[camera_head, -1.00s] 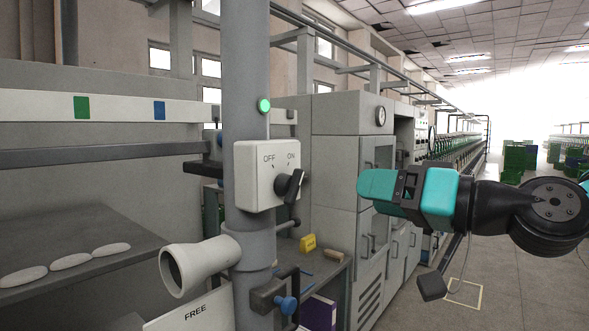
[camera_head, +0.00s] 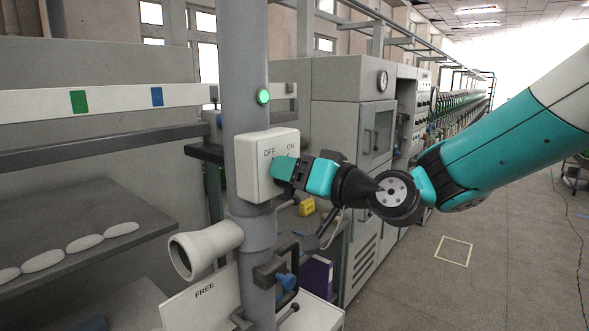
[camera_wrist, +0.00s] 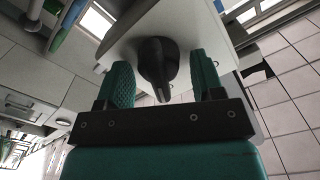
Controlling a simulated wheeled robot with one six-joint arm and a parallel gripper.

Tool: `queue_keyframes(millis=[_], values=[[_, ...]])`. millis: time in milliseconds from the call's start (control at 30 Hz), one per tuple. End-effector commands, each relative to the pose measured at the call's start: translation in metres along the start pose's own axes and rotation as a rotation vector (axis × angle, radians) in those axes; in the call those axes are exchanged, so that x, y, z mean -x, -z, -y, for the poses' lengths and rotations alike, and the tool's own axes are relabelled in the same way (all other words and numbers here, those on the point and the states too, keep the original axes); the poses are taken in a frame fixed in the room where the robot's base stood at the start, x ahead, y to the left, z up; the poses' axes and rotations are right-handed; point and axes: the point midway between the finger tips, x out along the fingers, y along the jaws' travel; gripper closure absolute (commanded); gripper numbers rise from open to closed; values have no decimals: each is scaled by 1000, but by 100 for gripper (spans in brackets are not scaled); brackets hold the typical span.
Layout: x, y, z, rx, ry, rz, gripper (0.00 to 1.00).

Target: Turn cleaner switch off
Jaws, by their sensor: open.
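The cleaner switch is a white box (camera_head: 255,181) marked OFF and ON, fixed to a grey vertical pipe. In the head view my gripper (camera_head: 284,169) is at the front of the box and hides the knob. In the wrist view the black knob (camera_wrist: 157,66) stands between my two teal fingers, one on each side, with my gripper (camera_wrist: 162,82) open around it. Gaps show between the knob and the fingers, so I see no grip on it. A round green lamp (camera_head: 263,96) is lit on the pipe above the box.
A white pipe nozzle (camera_head: 200,248) sticks out below the box. A blue knob (camera_head: 287,281) and a FREE sign (camera_head: 205,293) are lower down. A shelf with several white oval pieces (camera_head: 84,243) is at left. Grey cabinets (camera_head: 345,130) stand behind.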

Motion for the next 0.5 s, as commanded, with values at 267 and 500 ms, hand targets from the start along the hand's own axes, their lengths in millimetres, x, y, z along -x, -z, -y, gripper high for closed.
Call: queue_keyframes(millis=[267, 500], values=[[0, 0, 0, 0, 0, 0, 76], [1, -1, 0, 7, 0, 0, 84]])
